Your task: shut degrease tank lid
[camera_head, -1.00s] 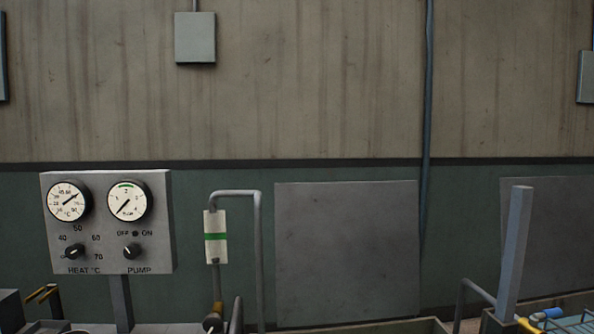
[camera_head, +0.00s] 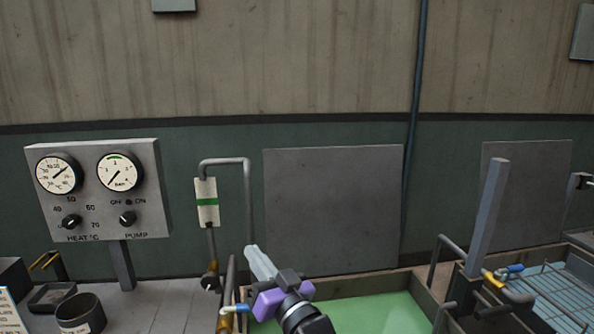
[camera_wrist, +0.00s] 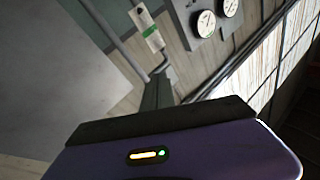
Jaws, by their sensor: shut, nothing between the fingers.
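A grey square lid (camera_head: 332,210) stands upright, open, at the back of a tank of green liquid (camera_head: 375,315). No label is readable, so I cannot tell for sure which tank is the degrease one. My gripper (camera_head: 258,262), with purple parts and a pale tip, is shut and empty. It appears over the tank's left side, low and left of the lid in the picture. In the wrist view, my gripper's dark and purple body (camera_wrist: 165,150) fills the bottom, and a plain grey surface, probably the lid (camera_wrist: 50,85), lies to the left.
A second upright lid (camera_head: 528,185) stands behind a right-hand tank with a wire rack (camera_head: 560,295). A grey post (camera_head: 487,220) and valves lie between the tanks. A bent pipe with a green-banded tube (camera_head: 207,202) and a gauge panel (camera_head: 98,190) stand left. A dark cup (camera_head: 80,315) sits lower left.

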